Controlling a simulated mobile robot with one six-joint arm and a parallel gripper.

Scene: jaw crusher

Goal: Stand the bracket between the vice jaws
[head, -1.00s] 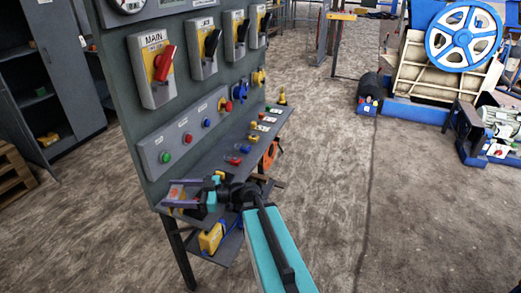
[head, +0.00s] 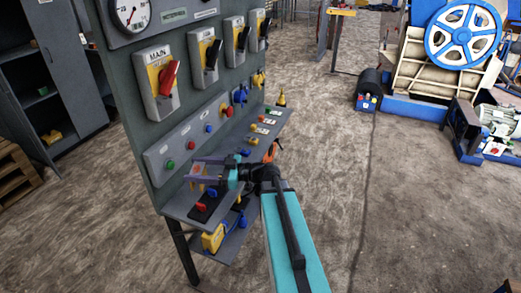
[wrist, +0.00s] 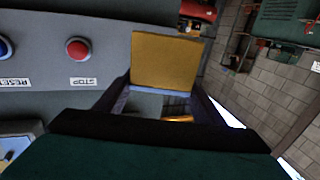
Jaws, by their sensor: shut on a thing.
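My gripper (head: 192,172) is above the near end of the panel's grey shelf. It is shut on a flat yellow-orange plate, taken to be the bracket (wrist: 168,62), which spans between the two fingers in the wrist view. The plate's lower end and any bend in it are hard to make out. I cannot pick out the vice or its jaws with certainty. A dark block with red parts (head: 203,207) sits on the shelf just below my gripper.
The grey panel carries the MAIN switch (head: 163,80) and a row of buttons, with the STOP button (wrist: 77,48) close by in the wrist view. Small coloured parts lie along the shelf (head: 180,206). A yellow case (head: 213,238) is on the lower shelf.

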